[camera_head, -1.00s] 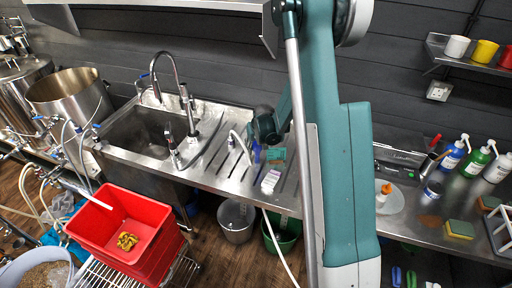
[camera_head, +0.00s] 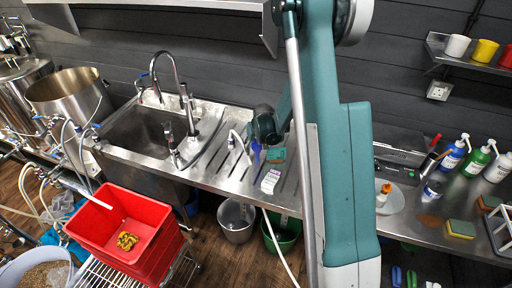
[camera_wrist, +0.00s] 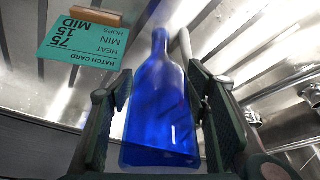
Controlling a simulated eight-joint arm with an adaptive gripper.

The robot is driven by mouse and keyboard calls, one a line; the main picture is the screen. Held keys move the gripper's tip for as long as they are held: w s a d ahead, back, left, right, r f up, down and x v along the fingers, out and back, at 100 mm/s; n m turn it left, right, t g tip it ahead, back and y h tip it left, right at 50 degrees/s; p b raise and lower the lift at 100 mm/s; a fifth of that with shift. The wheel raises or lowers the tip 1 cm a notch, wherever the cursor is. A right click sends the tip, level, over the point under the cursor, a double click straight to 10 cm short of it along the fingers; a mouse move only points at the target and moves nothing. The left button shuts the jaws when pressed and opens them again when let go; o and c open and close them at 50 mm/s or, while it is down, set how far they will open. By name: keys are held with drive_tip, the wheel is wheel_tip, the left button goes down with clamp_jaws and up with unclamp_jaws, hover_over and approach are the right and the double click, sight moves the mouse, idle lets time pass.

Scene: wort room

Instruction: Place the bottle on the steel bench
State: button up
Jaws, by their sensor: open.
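The blue glass bottle (camera_wrist: 160,105) fills the middle of the wrist view, with its neck pointing away from the camera. My gripper (camera_wrist: 158,82) is open, with one dark finger on each side of the bottle. I cannot tell whether either finger touches it. In the head view a small patch of the blue bottle (camera_head: 256,149) shows beside my wrist, over the ribbed drainer of the steel bench (camera_head: 226,171). The rest of it is hidden, and I cannot tell whether its base rests on the metal.
A green batch card (camera_wrist: 84,42) on a wooden holder stands close to the bottle. A white labelled item (camera_head: 271,181) lies nearby on the drainer. The sink (camera_head: 148,130) and tap (camera_head: 178,80) are to the left. Spray bottles (camera_head: 478,158) and sponges (camera_head: 461,228) are to the right.

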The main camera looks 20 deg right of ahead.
drive_tip(key=shift+r, duration=0.25)
drive_tip(key=shift+v, duration=5.9)
drive_tip(key=shift+s, duration=0.1)
drive_tip(key=shift+r, duration=0.1)
